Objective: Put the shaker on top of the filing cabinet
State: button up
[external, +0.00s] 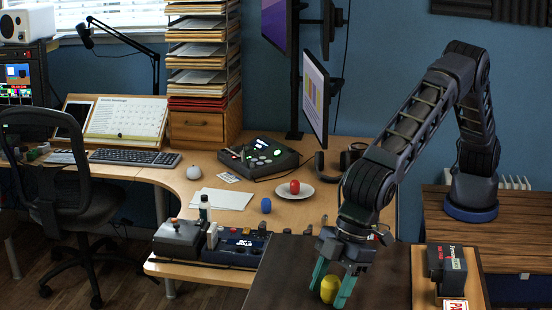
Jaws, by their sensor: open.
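A small yellow rounded object (329,289), possibly the shaker, is at the dark brown top (285,283) of a piece of furniture in the front, which may be the filing cabinet. My gripper (331,294) points down over that top. Its teal fingers are open, one on each side of the yellow object. I cannot tell whether they touch it. Other small rounded items are a blue one (266,205) on the desk and a red one (294,187) on a white plate (308,196).
A control panel with a joystick (215,243) and a dark bottle (204,208) are left of my gripper. A dark box (447,264) stands on a wooden board to the right. Headphones (340,160) lie behind. The dark top is clear left of the gripper.

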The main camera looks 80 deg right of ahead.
jog(key=v, duration=1.2)
jog(key=shift+r, duration=0.15)
